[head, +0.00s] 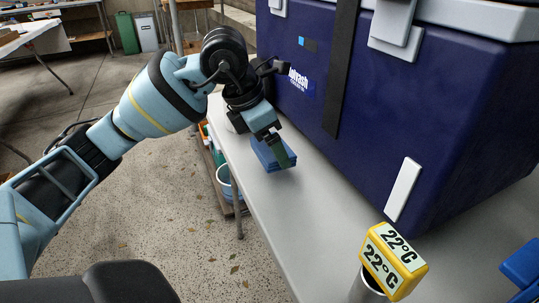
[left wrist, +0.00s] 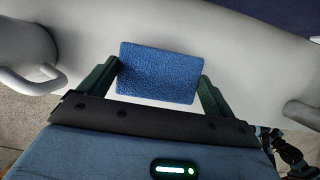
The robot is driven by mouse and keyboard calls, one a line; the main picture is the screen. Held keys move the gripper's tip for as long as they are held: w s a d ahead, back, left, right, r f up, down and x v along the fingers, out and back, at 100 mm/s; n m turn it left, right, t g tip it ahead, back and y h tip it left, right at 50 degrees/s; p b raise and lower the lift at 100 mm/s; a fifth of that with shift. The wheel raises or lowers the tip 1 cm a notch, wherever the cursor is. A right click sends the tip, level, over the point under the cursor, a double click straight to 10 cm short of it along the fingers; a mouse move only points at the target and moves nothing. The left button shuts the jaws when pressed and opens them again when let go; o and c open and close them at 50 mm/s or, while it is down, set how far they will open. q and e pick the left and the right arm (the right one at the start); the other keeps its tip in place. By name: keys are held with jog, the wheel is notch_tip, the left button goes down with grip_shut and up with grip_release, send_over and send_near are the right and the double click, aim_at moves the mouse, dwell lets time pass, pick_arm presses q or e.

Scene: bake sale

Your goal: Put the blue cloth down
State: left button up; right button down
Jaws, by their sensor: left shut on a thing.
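The blue cloth (head: 267,153) is a folded, flat-sided pad at the left edge of the pale table (head: 310,215), in front of the big blue cooler. My left gripper (head: 283,152) reaches down over it from the left and is shut on it. In the left wrist view the cloth (left wrist: 160,72) sits between the two dark green fingers (left wrist: 160,76), one at each end. The cloth is at or just above the tabletop; I cannot tell if it touches. My right gripper is not in view.
The dark blue cooler (head: 405,110) fills the table's back right. A yellow thermometer block (head: 393,262) on a metal cylinder stands at the front. A blue object (head: 524,265) is at the right edge. A white mug (left wrist: 25,55) stands near the cloth. Bare table lies between cloth and thermometer.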

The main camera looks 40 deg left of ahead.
aim_at(265, 148)
pick_arm(q)
notch_tip(265, 148, down, 3)
jog(key=shift+s+f+b, duration=0.1)
jog(key=shift+f+b, duration=0.1)
jog(key=shift+b, duration=0.4)
jog(key=shift+f, duration=0.15)
jog(key=o, duration=0.7)
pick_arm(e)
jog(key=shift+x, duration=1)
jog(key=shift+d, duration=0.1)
